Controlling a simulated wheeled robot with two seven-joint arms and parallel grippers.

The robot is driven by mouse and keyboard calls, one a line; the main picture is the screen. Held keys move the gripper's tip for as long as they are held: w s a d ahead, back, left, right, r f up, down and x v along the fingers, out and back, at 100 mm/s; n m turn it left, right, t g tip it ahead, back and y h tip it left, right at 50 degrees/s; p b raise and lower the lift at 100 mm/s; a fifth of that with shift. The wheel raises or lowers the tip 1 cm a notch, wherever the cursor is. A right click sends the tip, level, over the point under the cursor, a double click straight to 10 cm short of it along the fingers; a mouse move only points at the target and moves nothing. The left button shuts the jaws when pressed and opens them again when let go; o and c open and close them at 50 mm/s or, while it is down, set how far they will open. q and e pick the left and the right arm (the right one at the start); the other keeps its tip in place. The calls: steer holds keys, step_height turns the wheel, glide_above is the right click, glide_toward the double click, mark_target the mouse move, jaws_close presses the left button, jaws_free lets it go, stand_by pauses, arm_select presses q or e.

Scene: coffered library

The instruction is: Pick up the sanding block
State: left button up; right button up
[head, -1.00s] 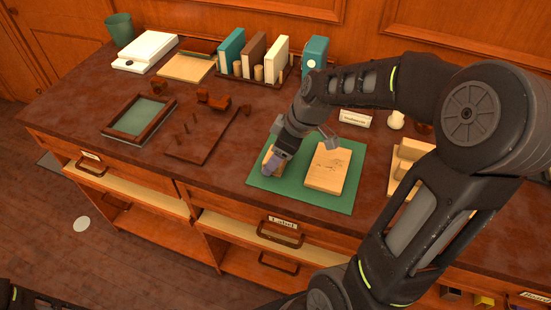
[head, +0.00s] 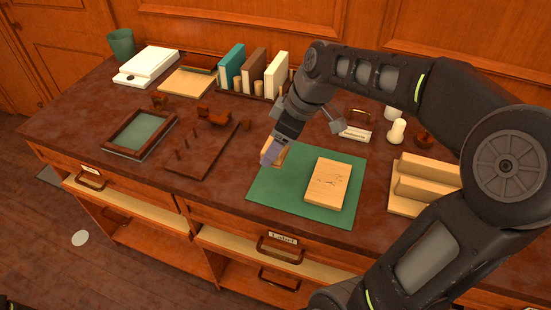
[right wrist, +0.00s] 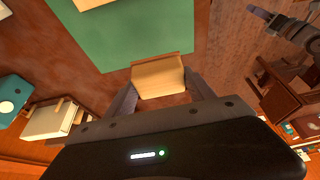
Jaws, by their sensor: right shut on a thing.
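The sanding block, a small pale wooden block (head: 273,152), is between the fingers of my right gripper (head: 270,156), which is shut on it. It appears held a little above the back left part of the green mat (head: 290,205). In the right wrist view the block (right wrist: 158,77) sits between the two fingertips, with the mat (right wrist: 120,35) beyond it. The fingers cover part of the block in the head view. A dark gripper, likely my left (right wrist: 270,18), shows at the top right of the right wrist view; its opening is unclear.
A pale wooden board (head: 335,184) lies on the mat. A stepped wooden piece (head: 410,206), a label holder (head: 355,133) and a white knob-like piece (head: 397,131) stand to the right. A dark pegged board (head: 205,150) and framed tray (head: 140,134) lie left. Books (head: 254,70) stand behind.

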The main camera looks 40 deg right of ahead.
steer(key=shift+r, duration=0.6)
